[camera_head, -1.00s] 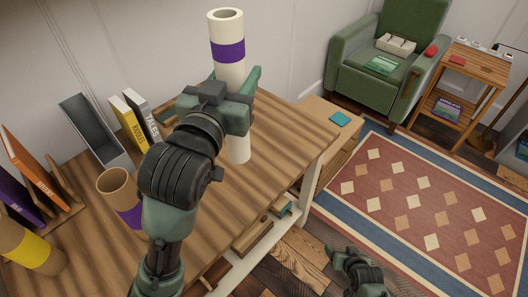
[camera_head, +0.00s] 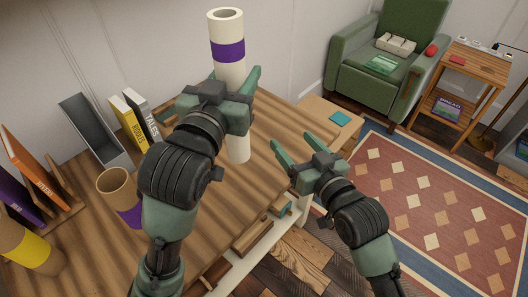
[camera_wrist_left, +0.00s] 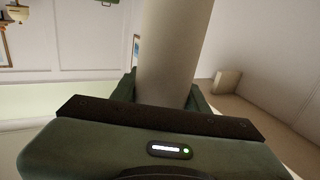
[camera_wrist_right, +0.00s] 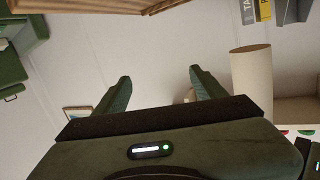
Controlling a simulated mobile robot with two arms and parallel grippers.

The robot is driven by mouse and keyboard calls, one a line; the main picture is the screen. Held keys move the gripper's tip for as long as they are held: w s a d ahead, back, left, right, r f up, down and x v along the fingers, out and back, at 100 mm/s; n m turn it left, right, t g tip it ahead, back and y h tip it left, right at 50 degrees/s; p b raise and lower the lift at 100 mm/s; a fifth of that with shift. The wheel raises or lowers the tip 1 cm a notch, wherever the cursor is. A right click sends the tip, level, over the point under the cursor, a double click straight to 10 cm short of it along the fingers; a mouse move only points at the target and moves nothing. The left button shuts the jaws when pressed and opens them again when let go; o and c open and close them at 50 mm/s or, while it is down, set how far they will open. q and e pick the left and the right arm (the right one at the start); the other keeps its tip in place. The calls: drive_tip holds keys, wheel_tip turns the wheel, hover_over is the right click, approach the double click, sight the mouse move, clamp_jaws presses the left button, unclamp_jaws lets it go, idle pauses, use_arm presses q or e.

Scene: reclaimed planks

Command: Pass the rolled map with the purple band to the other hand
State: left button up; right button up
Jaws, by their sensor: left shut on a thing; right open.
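The rolled map (camera_head: 228,75) is a cream tube with a purple band near its upper part. It stands upright in the head view, above the wooden desk top. My left gripper (camera_head: 236,92) is shut on it below the band, and its lower end shows beneath the gripper. The map also runs up between the fingers in the left wrist view (camera_wrist_left: 172,50). My right gripper (camera_head: 293,156) is open and empty, to the right of the map and lower in the picture. In the right wrist view a cream tube, apparently the map (camera_wrist_right: 251,82), is right of the open fingers (camera_wrist_right: 160,85).
On the desk (camera_head: 205,205) stand a brown cup-like tube with a purple band (camera_head: 122,192), a yellow-banded tube (camera_head: 33,250), a grey holder (camera_head: 92,130) and several books (camera_head: 130,122). A green armchair (camera_head: 390,60) and small side table (camera_head: 470,70) stand at the back right.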

drive_tip(key=s+a+r+n+y, duration=0.3)
drive_tip(key=s+a+r, duration=0.3)
drive_tip(key=s+r, duration=0.3)
drive_tip(key=shift+g, duration=0.3)
drive_tip(key=x, duration=0.7)
drive_tip(key=a+x, duration=0.1)
drive_tip(key=x, duration=0.3)
drive_tip(key=shift+s+a+f, duration=0.1)
drive_tip(key=shift+s+f, duration=0.15)
drive_tip(key=shift+s, duration=0.05)
drive_tip(key=c, duration=1.3)
use_arm(q)
drive_tip(key=o, duration=1.5)
drive_tip(key=shift+c, duration=0.2)
use_arm(e)
drive_tip(key=shift+c, duration=0.9)
